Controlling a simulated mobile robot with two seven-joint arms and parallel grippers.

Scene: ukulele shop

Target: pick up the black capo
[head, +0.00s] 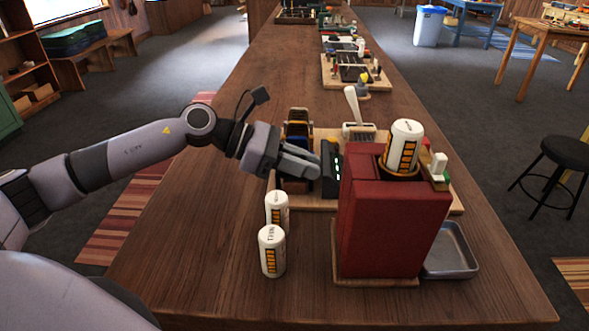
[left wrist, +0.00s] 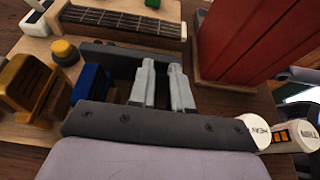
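A dark bar-shaped piece (left wrist: 105,55), which looks like the black capo, lies on the wooden board in the left wrist view, beside a blue capo (left wrist: 92,82). A gold capo (left wrist: 27,82) stands farther left there. My left gripper (left wrist: 161,66) is open with a narrow gap, and its fingertips overlap the dark bar; I cannot tell whether they touch it. In the head view my left gripper (head: 316,168) reaches over the board from the left, hiding much of the capo area. My right gripper is not in view.
A red box (head: 385,220) holding a white can (head: 404,147) stands just right of the gripper. Two more white cans (head: 272,251) stand in front. A fretboard (left wrist: 125,20) lies on the board. A grey tray (head: 452,250) sits at the right. The front left counter is clear.

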